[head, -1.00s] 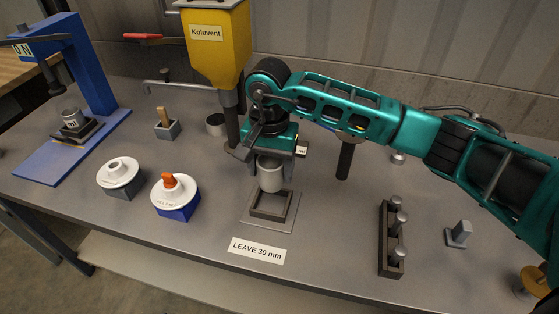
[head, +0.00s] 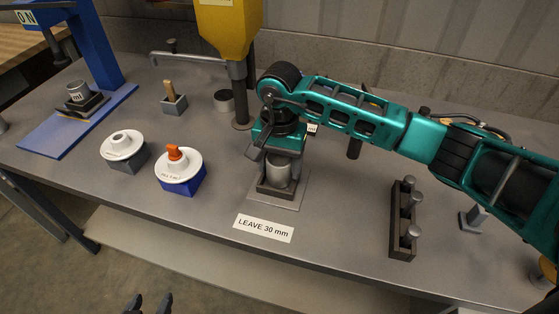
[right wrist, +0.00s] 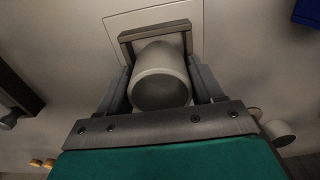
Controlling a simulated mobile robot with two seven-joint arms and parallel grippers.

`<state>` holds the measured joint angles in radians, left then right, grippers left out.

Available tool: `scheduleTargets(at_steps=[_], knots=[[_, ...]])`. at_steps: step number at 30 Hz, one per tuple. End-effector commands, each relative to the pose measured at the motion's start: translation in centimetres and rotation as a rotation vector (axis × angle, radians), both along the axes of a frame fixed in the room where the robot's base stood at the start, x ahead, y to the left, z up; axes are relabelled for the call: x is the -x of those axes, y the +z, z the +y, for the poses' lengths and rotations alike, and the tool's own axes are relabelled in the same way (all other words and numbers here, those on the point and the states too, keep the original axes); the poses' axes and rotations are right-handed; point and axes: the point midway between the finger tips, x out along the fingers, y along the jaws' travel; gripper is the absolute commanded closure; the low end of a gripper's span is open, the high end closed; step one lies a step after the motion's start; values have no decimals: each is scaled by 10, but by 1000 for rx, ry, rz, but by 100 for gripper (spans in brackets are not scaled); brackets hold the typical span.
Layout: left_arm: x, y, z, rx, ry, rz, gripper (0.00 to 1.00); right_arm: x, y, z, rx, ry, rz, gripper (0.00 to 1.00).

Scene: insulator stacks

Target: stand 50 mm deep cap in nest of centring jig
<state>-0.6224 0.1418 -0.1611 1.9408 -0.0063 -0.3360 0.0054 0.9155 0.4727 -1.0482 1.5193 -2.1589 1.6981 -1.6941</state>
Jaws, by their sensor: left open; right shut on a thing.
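The grey cylindrical cap (head: 279,174) stands upright at the centring jig, a dark square frame (head: 276,193) on a thin grey plate. Its lower end is hidden behind the frame's front wall and looks to be inside the nest; whether it touches the floor cannot be seen. My right gripper (head: 277,165) points down and is shut on the cap from both sides. The right wrist view shows the cap (right wrist: 160,78) between the two fingers, with the frame (right wrist: 128,36) around its far end. My left gripper (head: 149,302) is open and empty at the bottom edge, off the table's front.
Two white-topped pieces on a grey block (head: 124,150) and a blue block (head: 180,170) stand left. A yellow hopper (head: 229,28) stands behind. A dark rack with pegs (head: 403,220) is right. A "LEAVE 30 mm" label (head: 264,228) lies in front. A blue press (head: 92,50) is far left.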

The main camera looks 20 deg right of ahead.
Motion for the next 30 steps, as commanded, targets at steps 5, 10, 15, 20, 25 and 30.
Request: scheduleTargets(at_steps=[5, 10, 15, 20, 25, 30], knots=[[0, 0, 0, 1, -1, 0, 45, 0, 1, 0, -1, 1, -2, 85], [0, -2, -1, 1, -2, 1, 45, 0, -1, 0, 0, 1, -1, 85], [1, -6, -1, 1, -3, 1, 45, 0, -5, 0, -1, 1, -1, 85], [1, -9, -1, 0, -3, 2, 45, 0, -8, 0, 0, 1, -1, 85], [2, -13, -1, 1, -4, 4, 45, 0, -12, 0, 0, 1, -1, 85], [3, -17, -1, 1, -3, 6, 45, 0, -16, 0, 0, 1, 0, 85]])
